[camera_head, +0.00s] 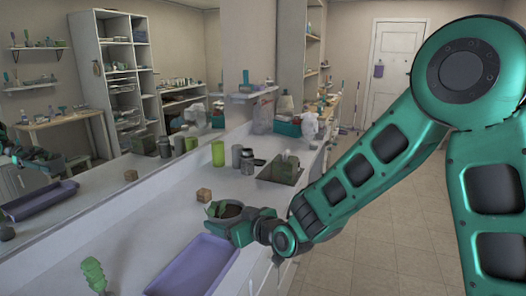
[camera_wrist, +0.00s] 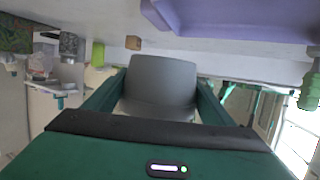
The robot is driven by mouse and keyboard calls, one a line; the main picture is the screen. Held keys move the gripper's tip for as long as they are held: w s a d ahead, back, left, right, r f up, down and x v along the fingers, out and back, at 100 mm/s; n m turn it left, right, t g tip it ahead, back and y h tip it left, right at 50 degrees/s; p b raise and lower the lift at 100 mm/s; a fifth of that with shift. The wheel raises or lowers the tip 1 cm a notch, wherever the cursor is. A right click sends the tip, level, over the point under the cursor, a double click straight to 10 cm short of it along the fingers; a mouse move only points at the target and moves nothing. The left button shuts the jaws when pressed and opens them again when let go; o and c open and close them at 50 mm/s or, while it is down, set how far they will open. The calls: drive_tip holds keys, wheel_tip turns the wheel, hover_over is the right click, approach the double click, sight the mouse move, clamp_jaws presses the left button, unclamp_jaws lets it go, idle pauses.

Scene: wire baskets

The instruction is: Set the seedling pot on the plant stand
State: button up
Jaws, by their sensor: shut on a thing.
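The seedling pot (camera_head: 230,211) shows dark soil and a bit of green at its top in the head view. My gripper (camera_head: 236,226) is shut on it, near the counter's front edge and just past the far end of the purple tray. In the wrist view the pot is a plain grey body (camera_wrist: 162,82) between my two green fingers. My gripper hides part of the pot in the head view, and I cannot tell its exact height over the counter. I cannot make out a plant stand for certain.
The purple tray (camera_head: 190,268) lies empty on the white counter (camera_head: 150,225). A small wooden cube (camera_head: 203,195), a green cylinder (camera_head: 218,153) and grey containers (camera_head: 246,160) stand farther back. A green cactus-like thing (camera_head: 93,274) is at front left. A mirror lines the counter's left side.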

drive_tip(key=w+d+f+m+t+h, duration=0.1)
drive_tip(key=w+d+m+h, duration=0.35)
drive_tip(key=d, duration=0.85)
drive_tip(key=w+d+m+t+h, duration=0.1)
drive_tip(key=w+d+t+h, duration=0.1)
drive_tip(key=w+d, duration=0.8)
drive_tip(key=w+d+f+m+t+h, duration=0.1)
drive_tip(key=w+d+m+h, duration=0.25)
drive_tip(key=d, duration=1.25)
drive_tip(key=s+f, duration=0.4)
drive_tip(key=f, duration=0.4)
drive_tip(key=s+f, duration=0.5)
drive_tip(key=f, duration=0.2)
drive_tip(key=v, duration=0.5)
drive_tip(key=shift+d+r, duration=0.3)
drive_tip(key=shift+d, duration=0.1)
drive_tip(key=shift+d+f, duration=0.1)
drive_tip(key=shift+d, duration=0.2)
drive_tip(key=shift+d, duration=0.3)
drive_tip(key=shift+w+a+r+n, duration=0.15)
drive_tip(key=shift+w+a, duration=0.1)
drive_tip(key=shift+a, duration=0.25)
drive_tip(key=shift+w+a+r+n, duration=0.15)
drive_tip(key=shift+w+a, duration=0.15)
drive_tip(key=shift+a, duration=0.15)
